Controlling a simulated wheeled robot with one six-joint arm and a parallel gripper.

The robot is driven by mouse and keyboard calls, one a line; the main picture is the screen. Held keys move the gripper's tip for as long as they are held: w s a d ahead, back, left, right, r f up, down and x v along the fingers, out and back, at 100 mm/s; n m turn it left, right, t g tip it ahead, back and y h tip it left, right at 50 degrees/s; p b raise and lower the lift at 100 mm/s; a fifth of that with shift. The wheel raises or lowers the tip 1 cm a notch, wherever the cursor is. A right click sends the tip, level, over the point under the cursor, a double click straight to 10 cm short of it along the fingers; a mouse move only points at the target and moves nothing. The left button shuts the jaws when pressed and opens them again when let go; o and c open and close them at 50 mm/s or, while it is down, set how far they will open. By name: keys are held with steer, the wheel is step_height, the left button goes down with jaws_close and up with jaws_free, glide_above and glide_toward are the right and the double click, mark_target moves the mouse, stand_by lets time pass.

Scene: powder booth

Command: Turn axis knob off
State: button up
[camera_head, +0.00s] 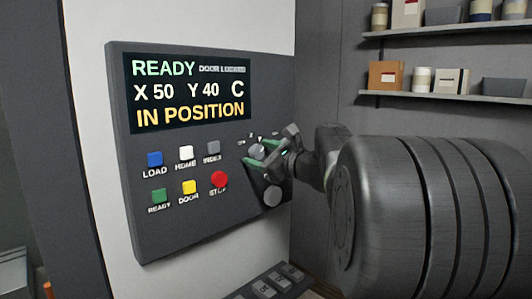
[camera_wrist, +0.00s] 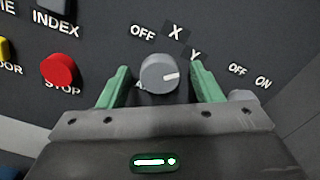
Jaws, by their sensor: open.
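The axis knob (camera_wrist: 160,73) is a round grey dial on the dark control panel, with labels OFF, X and Y around its upper side. Its white pointer mark points right, slightly upward, toward the Y side and away from OFF. A label at its lower left is partly hidden. My gripper (camera_wrist: 160,68) is open, with one green finger on each side of the knob; I cannot tell whether they touch it. In the head view my gripper (camera_head: 265,154) is at the panel's right part, and the knob (camera_head: 257,151) is partly covered by it.
The red STOP button (camera_head: 219,179) is left of the gripper. The display (camera_head: 190,92) reads READY and IN POSITION. Shelves (camera_head: 440,96) stand at right.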

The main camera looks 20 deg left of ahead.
steer(key=shift+c, duration=0.2)
steer(key=c, duration=0.9)
steer(key=shift+c, duration=0.2)
steer(key=shift+f+n+b, duration=0.15)
steer(key=shift+n+b, duration=0.15)
steer(key=shift+b, duration=0.2)
steer(key=n+b, duration=0.2)
steer(key=b, duration=0.1)
steer(key=shift+f+n, duration=0.15)
steer(key=shift+n, duration=0.25)
steer(key=n+b, duration=0.6)
steer(key=b, duration=0.1)
steer(key=n+b, duration=0.5)
steer(key=shift+n, duration=0.4)
steer(key=shift+r+n+b, duration=0.2)
steer(key=shift+n+b, duration=1.7)
steer(key=shift+n, duration=0.5)
